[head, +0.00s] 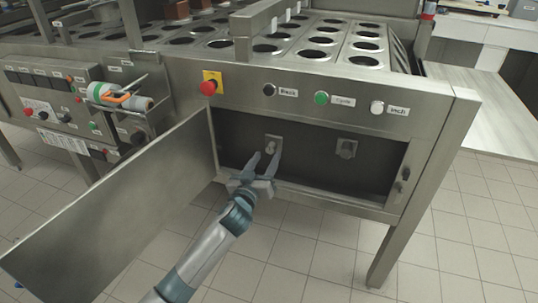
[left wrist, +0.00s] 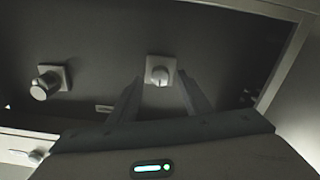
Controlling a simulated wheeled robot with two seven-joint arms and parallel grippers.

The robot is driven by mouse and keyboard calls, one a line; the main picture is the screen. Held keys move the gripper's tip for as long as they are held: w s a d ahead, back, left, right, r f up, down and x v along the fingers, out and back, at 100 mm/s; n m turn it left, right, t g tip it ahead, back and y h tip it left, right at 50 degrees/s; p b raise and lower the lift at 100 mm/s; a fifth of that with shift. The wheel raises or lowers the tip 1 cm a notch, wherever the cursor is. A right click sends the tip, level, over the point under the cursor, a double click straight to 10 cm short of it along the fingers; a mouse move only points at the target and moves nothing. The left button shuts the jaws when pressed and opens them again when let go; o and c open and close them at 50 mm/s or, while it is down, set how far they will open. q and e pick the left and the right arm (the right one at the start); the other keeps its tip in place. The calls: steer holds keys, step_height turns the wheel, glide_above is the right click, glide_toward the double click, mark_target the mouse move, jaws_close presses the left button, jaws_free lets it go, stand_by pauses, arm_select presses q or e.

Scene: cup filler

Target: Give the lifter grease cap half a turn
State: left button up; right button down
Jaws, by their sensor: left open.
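Two small grey round caps on square plates sit on the back wall of the open compartment under the machine. The left cap (head: 271,146) is the one before my left gripper (head: 266,156); the right cap (head: 346,149) is farther along. I cannot read which is the lifter grease cap. My left gripper is open, its fingertips on either side of the left cap with a gap on each side. The left wrist view shows this cap (left wrist: 159,74) between the fingers, and the other cap (left wrist: 46,82) at the left. I cannot tell whether the fingertips reach around it. My right gripper is out of view.
The compartment door (head: 125,215) hangs open at the left, beside my left arm. The compartment's lower edge (head: 310,196) runs under my gripper. Above are a red emergency button (head: 208,88) and black, green and white buttons. A latch (head: 404,174) is at the right.

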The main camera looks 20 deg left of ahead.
mark_target(270, 152)
arm_select(q)
steer(key=shift+w, duration=1.75)
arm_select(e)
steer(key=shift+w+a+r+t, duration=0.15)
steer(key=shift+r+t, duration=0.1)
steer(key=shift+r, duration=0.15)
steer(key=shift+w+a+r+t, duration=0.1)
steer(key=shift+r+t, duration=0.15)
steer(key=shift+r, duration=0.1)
arm_select(q)
steer(key=c, duration=1)
